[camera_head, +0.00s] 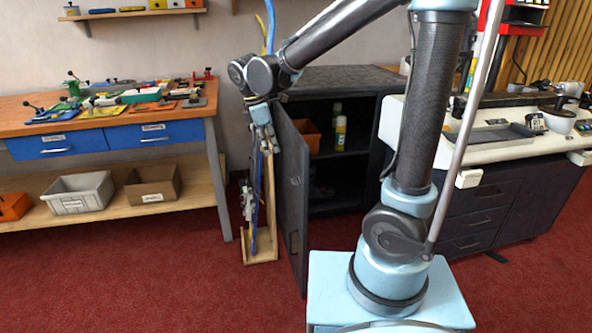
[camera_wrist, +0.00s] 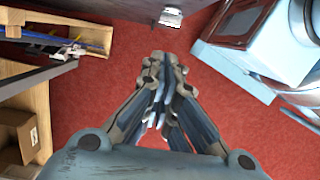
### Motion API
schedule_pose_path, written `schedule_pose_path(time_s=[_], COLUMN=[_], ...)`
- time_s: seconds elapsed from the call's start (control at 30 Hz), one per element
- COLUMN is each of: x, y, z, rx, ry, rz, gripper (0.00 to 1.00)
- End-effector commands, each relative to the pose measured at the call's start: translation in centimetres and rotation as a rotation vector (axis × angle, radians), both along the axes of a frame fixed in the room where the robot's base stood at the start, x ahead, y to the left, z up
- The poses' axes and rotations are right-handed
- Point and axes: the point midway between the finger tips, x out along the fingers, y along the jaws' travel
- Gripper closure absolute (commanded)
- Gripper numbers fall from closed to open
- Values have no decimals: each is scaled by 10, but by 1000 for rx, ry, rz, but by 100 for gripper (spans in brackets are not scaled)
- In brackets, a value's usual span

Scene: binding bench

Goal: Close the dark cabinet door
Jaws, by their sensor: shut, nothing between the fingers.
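The dark cabinet (camera_head: 345,82) stands in the middle of the head view with its door (camera_head: 294,205) swung wide open towards me.
A narrow wooden stand (camera_head: 262,248) with blue cables is close left of the door. A workbench (camera_head: 110,125) is further left, a counter unit (camera_head: 490,205) right. The cabinet holds an orange bin (camera_head: 308,135) and bottles (camera_head: 340,132).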

Motion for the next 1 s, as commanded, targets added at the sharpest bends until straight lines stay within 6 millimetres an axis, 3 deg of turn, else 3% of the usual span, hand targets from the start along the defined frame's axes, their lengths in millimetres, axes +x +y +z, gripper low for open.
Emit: schedule_pose_path(time_s=[0.27,0.77,0.9,1.0], x=[1,7,8,13], y=[2,-14,-19,-35], z=[-14,-83,-100,-98], rx=[-12,-11,-11,-11], ry=[1,1,1,0], rz=[20,21,21,18], gripper=[100,100,100,100])
